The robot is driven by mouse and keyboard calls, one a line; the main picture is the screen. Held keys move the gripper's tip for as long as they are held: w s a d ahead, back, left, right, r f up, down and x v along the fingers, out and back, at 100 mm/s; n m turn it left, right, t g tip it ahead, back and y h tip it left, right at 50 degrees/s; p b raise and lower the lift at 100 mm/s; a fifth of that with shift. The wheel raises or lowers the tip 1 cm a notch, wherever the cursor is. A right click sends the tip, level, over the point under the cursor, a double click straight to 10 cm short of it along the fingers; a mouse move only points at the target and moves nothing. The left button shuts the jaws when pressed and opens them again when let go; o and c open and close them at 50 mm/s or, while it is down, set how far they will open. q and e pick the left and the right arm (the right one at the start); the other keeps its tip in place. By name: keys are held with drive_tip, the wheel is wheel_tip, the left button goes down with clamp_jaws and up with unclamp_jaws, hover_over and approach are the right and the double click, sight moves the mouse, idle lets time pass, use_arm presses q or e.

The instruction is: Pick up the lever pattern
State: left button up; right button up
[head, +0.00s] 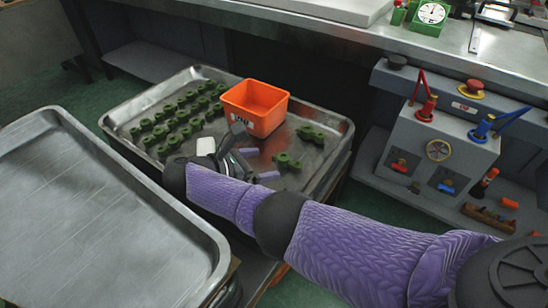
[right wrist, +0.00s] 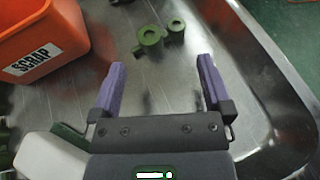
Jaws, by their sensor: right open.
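A green lever pattern (right wrist: 150,38) with round, holed ends lies on the metal tray, just ahead of my right fingertips in the right wrist view. In the head view, a green pattern (head: 288,161) lies just right of the right gripper (head: 260,163), and another (head: 311,133) lies farther back. My right gripper (right wrist: 162,78) is open with two purple fingers, and only bare tray shows between them. The fingers are apart from the pattern. Many more green patterns (head: 180,115) stand in rows at the tray's left. My left gripper is not in view.
An orange scrap bin (head: 255,108) stands on the tray, left of my gripper in the right wrist view (right wrist: 40,45). The tray's raised rim (right wrist: 262,60) is close on the right. An empty grey tray (head: 95,215) is at the left. A control panel (head: 440,145) stands at the right.

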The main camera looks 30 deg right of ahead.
sight(287, 161)
drive_tip(key=shift+w+d+f, duration=0.1)
drive_tip(key=shift+d+f, duration=0.15)
drive_tip(key=shift+f, duration=0.05)
drive_tip(key=b+x, duration=0.2)
drive_tip(key=x, duration=0.4)
drive_tip(key=shift+f, duration=0.2)
drive_tip(key=shift+d, duration=0.35)
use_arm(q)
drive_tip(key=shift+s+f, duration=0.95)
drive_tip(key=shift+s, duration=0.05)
use_arm(e)
drive_tip(key=shift+c, duration=0.7)
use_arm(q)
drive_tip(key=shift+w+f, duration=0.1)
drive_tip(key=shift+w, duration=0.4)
use_arm(e)
drive_tip(key=c, duration=0.7)
